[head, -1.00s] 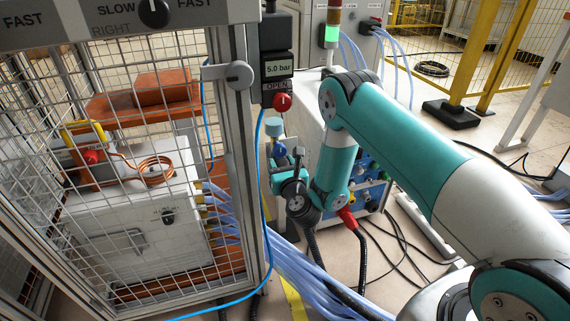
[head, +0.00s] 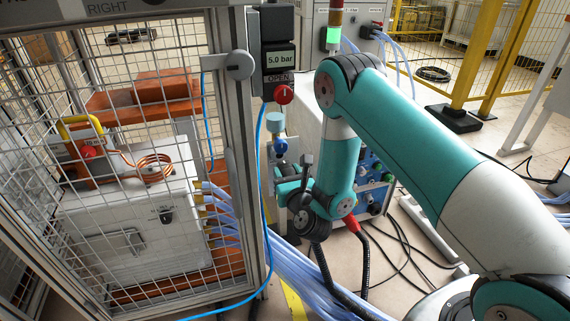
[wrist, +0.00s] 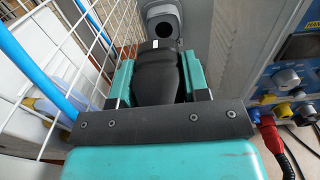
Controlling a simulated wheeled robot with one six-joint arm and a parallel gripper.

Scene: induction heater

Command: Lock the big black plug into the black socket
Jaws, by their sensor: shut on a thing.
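The big black plug (wrist: 160,78) is between the teal fingers of my gripper (wrist: 158,68) in the wrist view. My gripper is shut on it. The black socket (wrist: 160,20), a round dark opening in a grey rim, is straight ahead at the top of the wrist view. The plug's front end points at it, and a gap seems to show between them. The plug is hard to make out there, and I cannot pick out the socket.
The wire-mesh cage (head: 130,150) is close on the left of my gripper. A blue hose (head: 264,200) runs down its post. Pale blue hoses (head: 290,275) and a black corrugated cable (head: 330,285) lie below. A red connector (wrist: 272,135) is at the right in the wrist view.

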